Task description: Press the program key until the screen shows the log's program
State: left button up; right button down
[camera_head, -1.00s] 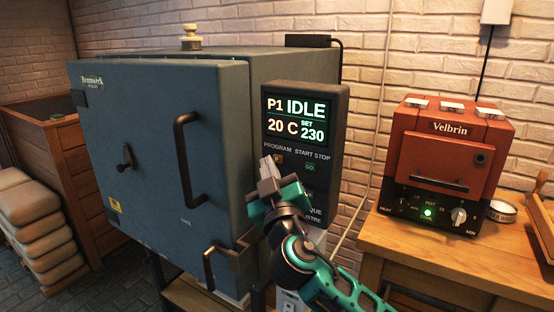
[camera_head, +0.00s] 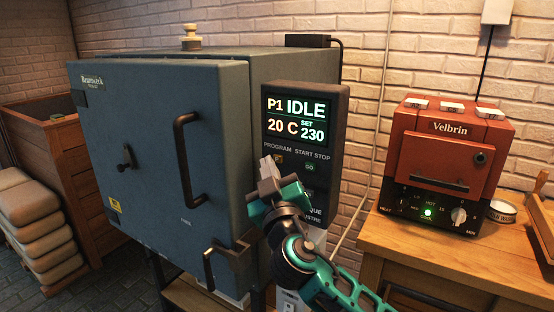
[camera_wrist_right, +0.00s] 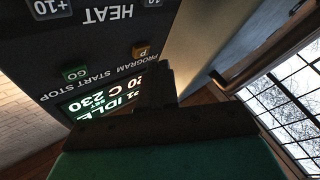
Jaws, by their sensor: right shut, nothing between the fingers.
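The kiln's control panel (camera_head: 333,150) carries a lit screen (camera_head: 297,120) reading P1 IDLE, 20 C, SET 230. Below it, under the word PROGRAM, is the small amber program key (camera_head: 279,159), marked P in the right wrist view (camera_wrist_right: 143,52). My right gripper (camera_head: 267,168) is shut and empty, its tip just left of and below the key in the head view. In the right wrist view the shut fingers (camera_wrist_right: 155,85) are near the key; contact cannot be told. My arm hides the lower panel. No log is visible. My left gripper is not in view.
The green GO key (camera_head: 310,167) sits right of the program key. The kiln door (camera_head: 150,150) with its dark handle (camera_head: 183,160) is at left. A red Velbrin oven (camera_head: 450,155) stands on the wooden table (camera_head: 400,250) at right.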

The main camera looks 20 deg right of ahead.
jog(key=shift+d, duration=0.1)
jog(key=shift+w+d, duration=0.25)
dwell(0.3)
jog(key=shift+w+d+b, duration=0.25)
jog(key=shift+d+b, duration=0.05)
jog(key=shift+b, duration=0.05)
dwell(0.5)
jog(key=shift+a, duration=0.1)
jog(key=shift+s+a, duration=0.5)
jog(key=shift+a, duration=0.05)
